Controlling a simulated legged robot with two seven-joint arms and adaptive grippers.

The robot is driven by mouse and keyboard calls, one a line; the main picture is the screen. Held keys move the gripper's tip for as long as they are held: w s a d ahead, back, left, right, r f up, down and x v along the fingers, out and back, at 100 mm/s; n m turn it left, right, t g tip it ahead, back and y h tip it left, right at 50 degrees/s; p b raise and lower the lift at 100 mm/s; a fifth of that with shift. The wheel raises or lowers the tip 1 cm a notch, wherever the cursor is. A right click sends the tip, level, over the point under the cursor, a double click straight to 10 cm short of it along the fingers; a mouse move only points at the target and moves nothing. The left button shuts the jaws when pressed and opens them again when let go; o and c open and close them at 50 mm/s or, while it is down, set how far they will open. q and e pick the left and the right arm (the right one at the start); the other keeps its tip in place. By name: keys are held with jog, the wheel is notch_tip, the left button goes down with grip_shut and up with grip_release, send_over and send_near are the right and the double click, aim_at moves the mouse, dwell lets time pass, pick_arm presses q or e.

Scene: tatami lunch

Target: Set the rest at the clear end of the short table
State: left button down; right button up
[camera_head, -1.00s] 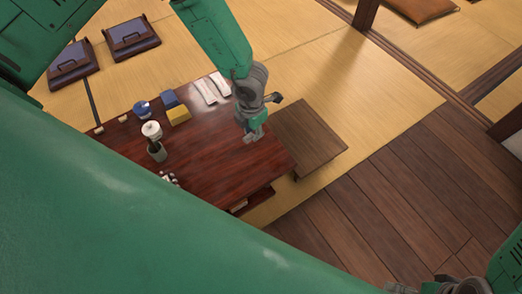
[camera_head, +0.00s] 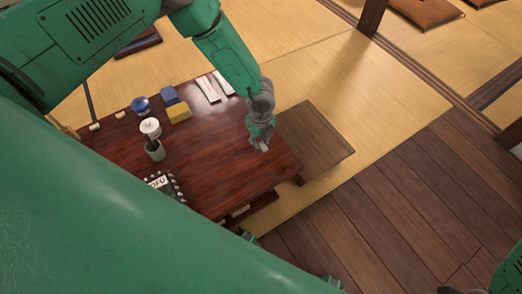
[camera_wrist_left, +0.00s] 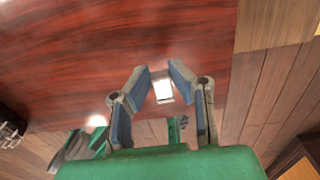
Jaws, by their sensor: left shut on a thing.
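A dark red low table (camera_head: 228,178) fills the middle of the head view; its right end is bare. A smaller plain brown table (camera_head: 318,138) stands just to its right, with a clear top. My left gripper (camera_head: 259,146) is over the right end of the red table. The right gripper is at most a scrap at the bottom edge.
The red table's far side holds white strips (camera_head: 207,89), a blue box (camera_head: 169,96), a yellow box (camera_head: 179,114) and a blue bowl (camera_head: 140,105). A white-topped item (camera_head: 150,127), a grey-green cup (camera_head: 156,152) and a dark lettered item (camera_head: 160,183) stand at left.

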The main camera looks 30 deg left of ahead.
aim_at(263, 145)
pick_arm(q)
jog(key=f+b, duration=0.1)
jog(key=f, duration=0.1)
jog(key=d+f, duration=0.1)
jog(key=shift+d+f+b, duration=0.15)
jog(key=shift+f+b, duration=0.2)
jog(key=shift+f, duration=0.05)
jog(key=shift+a, duration=0.35)
jog(key=c, duration=1.4)
grip_release()
jog(key=shift+a+f, duration=0.15)
jog(key=shift+c, duration=0.2)
jog(key=shift+d, duration=0.2)
jog(key=shift+d+r+p, duration=0.15)
jog(key=shift+r+p, duration=0.15)
jog(key=shift+r, duration=0.25)
jog(key=r+p, duration=0.4)
jog(key=r, duration=0.6)
jog(key=shift+a+r, duration=0.2)
jog(key=shift+d+r, duration=0.1)
jog(key=shift+r, duration=0.35)
pick_arm(e)
jog(key=shift+d+r, duration=0.25)
jog(key=shift+r, duration=0.35)
jog(key=shift+d+r, duration=0.25)
jog(key=shift+r, duration=0.35)
